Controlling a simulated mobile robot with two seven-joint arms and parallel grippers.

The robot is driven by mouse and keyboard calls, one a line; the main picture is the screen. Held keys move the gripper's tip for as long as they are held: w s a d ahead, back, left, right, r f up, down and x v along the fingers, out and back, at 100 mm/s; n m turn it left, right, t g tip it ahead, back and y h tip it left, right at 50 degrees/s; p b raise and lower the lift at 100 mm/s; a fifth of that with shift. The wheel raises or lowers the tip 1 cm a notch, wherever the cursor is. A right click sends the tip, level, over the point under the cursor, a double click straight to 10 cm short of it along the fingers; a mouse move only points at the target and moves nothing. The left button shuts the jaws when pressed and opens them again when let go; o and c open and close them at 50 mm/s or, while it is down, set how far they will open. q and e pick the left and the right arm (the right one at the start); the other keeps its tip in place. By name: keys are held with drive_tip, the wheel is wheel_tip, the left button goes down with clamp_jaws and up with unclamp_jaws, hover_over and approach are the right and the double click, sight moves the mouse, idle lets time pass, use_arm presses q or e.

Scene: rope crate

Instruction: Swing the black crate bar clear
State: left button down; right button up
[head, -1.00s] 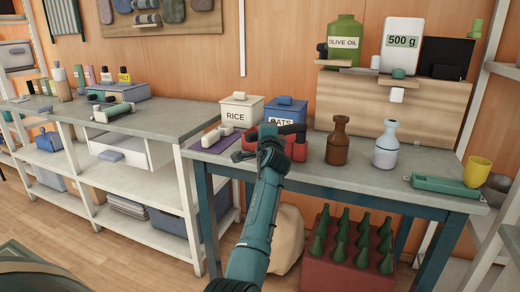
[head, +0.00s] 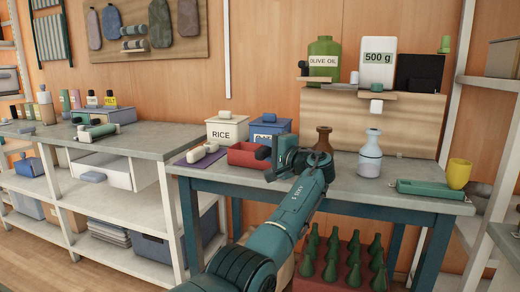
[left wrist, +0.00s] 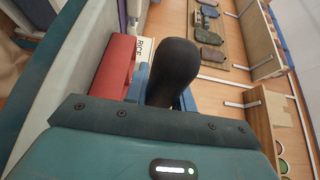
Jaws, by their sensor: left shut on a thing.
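The red crate (head: 246,159) stands on the teal-legged bench, in front of the rice and oats boxes. My left gripper (head: 284,158) is at its right end and hides that part of it. In the left wrist view my left gripper is shut on the black bar (left wrist: 174,70), whose rounded end rises large between the fingers. The red crate (left wrist: 112,66) shows there behind and left of the bar. In the head view the gripper hides most of the bar, so its angle over the crate is unclear. My right gripper is in neither view.
A brown bottle (head: 323,139) stands close behind my left gripper, and a pale bottle (head: 370,157) stands to its right. The rice box (head: 227,131) and oats box (head: 268,131) are behind the crate. A green tray (head: 430,190) and yellow cup (head: 458,174) are at the right end.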

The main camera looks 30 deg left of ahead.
use_arm(q)
drive_tip(key=shift+d+n+g, duration=0.3)
drive_tip(key=shift+g, duration=0.2)
drive_tip(key=shift+d+g+y, duration=0.1)
drive_tip(key=shift+g+y, duration=0.2)
drive_tip(key=c, duration=1.2)
unclamp_jaws()
drive_tip(key=shift+o, duration=0.2)
drive_tip(key=p+v, duration=0.2)
drive_tip(key=v, duration=1.1)
drive_tip(key=shift+s, duration=0.15)
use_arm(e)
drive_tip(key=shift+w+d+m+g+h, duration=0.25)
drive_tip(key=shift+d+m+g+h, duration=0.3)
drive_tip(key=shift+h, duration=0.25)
use_arm(q)
drive_tip(key=shift+d, duration=0.1)
